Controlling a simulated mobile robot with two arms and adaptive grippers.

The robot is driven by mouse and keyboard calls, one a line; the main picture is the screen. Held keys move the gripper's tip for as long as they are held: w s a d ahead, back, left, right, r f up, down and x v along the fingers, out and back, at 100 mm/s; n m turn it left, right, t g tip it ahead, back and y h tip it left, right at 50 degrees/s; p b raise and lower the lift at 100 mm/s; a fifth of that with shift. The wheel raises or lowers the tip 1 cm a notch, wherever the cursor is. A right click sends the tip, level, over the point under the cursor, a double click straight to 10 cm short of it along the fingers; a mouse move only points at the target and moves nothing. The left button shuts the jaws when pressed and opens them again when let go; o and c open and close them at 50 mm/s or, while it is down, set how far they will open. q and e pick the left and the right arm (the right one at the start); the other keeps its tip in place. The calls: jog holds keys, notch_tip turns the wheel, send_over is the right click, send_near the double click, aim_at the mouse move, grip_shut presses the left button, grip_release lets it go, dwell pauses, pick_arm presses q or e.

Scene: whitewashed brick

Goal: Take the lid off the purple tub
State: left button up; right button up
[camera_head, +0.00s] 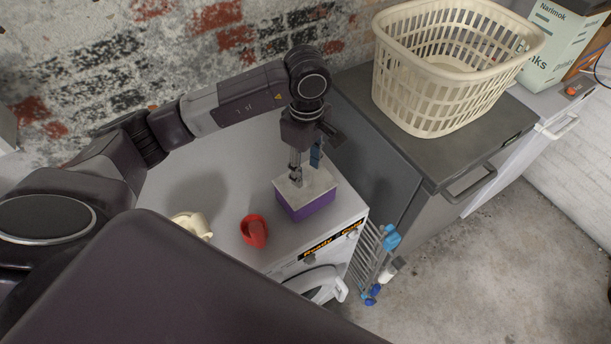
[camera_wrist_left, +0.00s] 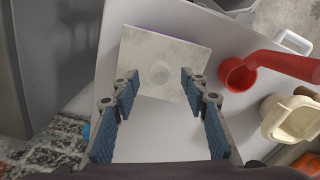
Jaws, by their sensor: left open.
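The purple tub (camera_head: 309,208) stands on the white top of a washing machine, near its right edge. A pale square lid (camera_head: 318,181) covers it; in the left wrist view the lid (camera_wrist_left: 140,50) shows a round knob (camera_wrist_left: 160,74) in its middle. My left gripper (camera_head: 304,174) points down just over the lid. In the left wrist view its blue-padded fingers (camera_wrist_left: 160,92) are apart, one on each side of the knob, with gaps between them and it. I cannot tell how far above the lid the fingertips are. My right gripper is not in view.
A red scoop (camera_head: 254,232) and a cream cup-like item (camera_head: 192,225) lie on the machine top (camera_head: 225,215), left of the tub. A cream laundry basket (camera_head: 440,90) stands on the dark counter (camera_head: 415,160) behind right. A rack with blue items (camera_head: 375,260) is beside the machine.

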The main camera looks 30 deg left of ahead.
pick_arm(q)
jog(key=shift+f, duration=1.3)
grip_shut()
jog(key=shift+r, duration=0.1)
